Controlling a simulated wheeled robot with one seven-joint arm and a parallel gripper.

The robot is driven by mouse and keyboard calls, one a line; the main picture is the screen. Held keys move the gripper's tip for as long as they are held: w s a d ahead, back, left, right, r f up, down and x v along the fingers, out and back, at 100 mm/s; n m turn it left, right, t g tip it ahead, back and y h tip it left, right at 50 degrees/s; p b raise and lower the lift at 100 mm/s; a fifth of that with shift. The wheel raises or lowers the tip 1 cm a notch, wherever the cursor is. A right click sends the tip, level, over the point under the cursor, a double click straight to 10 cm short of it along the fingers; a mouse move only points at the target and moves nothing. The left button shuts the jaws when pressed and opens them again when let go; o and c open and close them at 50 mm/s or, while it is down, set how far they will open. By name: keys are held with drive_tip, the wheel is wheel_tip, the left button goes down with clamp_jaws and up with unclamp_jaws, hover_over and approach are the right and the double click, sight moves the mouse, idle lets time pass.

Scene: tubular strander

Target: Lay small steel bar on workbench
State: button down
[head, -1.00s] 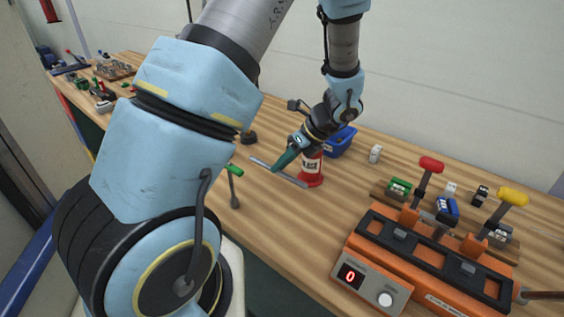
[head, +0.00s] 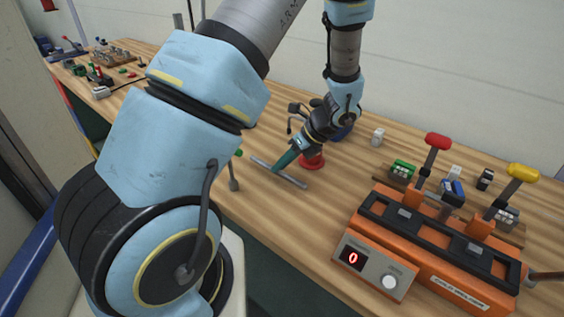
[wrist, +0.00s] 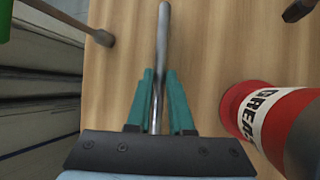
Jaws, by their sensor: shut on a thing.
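The small steel bar (head: 292,180) is a thin grey rod. My gripper (head: 274,169) has its teal fingers shut on the bar near its middle. In the wrist view the bar (wrist: 163,45) runs lengthwise between the two teal fingers (wrist: 160,100) and sticks out well beyond them. The workbench (head: 270,215) has a striped wooden top, and the bar is over it near the front edge. The bar looks low over the wood, but I cannot tell whether it touches.
A red grease can (wrist: 262,115) stands close to the right of my gripper. A green-handled tool (head: 233,178) lies to the left. An orange device (head: 425,250) with red and yellow levers fills the right front. Bare wood lies between the bar and that device.

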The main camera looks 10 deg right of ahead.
drive_tip(key=shift+f, duration=0.2)
drive_tip(key=c, duration=0.7)
unclamp_jaws()
drive_tip(key=b+v, duration=0.2)
drive_tip(key=v, duration=0.8)
drive_tip(key=shift+d+r, duration=0.25)
drive_tip(key=shift+r, duration=0.05)
